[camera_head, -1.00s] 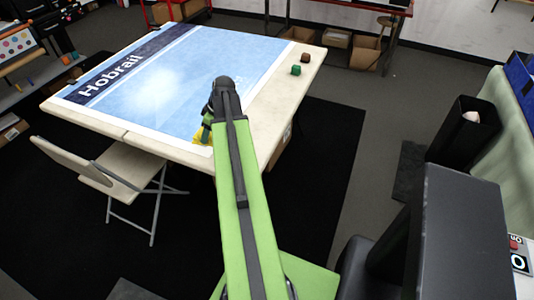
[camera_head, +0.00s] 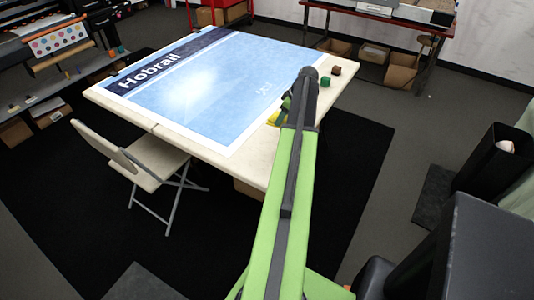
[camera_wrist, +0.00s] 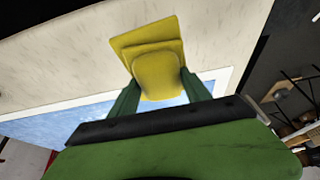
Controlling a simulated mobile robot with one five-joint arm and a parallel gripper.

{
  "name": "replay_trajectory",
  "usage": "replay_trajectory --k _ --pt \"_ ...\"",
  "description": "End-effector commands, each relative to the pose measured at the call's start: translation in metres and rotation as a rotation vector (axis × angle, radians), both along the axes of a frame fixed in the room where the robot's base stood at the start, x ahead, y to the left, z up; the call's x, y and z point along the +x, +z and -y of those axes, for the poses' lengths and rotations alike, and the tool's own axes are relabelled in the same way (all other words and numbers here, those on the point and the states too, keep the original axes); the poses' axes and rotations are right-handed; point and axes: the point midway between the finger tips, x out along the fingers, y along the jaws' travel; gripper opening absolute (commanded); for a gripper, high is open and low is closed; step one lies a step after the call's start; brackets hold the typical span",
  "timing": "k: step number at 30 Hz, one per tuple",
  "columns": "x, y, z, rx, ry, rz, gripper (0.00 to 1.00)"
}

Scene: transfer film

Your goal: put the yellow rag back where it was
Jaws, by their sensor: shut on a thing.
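The yellow rag (camera_wrist: 155,62) is folded and sits between the two green fingers of my gripper (camera_wrist: 160,95) in the wrist view. The gripper is shut on it. In the head view only a small yellow edge of the rag (camera_head: 273,118) shows beside my gripper (camera_head: 284,108), and my arm hides the rest. The gripper is over the right part of the table (camera_head: 245,165), near its front edge. I cannot tell whether the rag touches the tabletop.
A printed blue sheet (camera_head: 200,85) marked "Hobrail" covers most of the table. A folding chair (camera_head: 150,165) stands at the front left. A dark bin (camera_head: 490,165) stands at right.

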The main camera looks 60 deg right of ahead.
Motion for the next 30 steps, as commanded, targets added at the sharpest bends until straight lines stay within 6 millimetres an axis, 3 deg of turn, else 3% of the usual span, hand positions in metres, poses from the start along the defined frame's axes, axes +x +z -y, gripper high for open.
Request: replay_trajectory --k 3,8,21,27,30 --pt "-0.006 0.0 0.008 0.001 -0.007 0.0 0.23" --pt "-0.005 -0.007 -0.001 0.0 -0.006 0.0 0.23" --pt "0.017 -0.071 -0.1 0.0 -0.006 0.001 0.23" --pt "0.021 -0.072 -0.106 0.0 -0.009 0.001 0.23" --pt "0.021 -0.084 -0.106 0.0 -0.009 0.001 0.23"
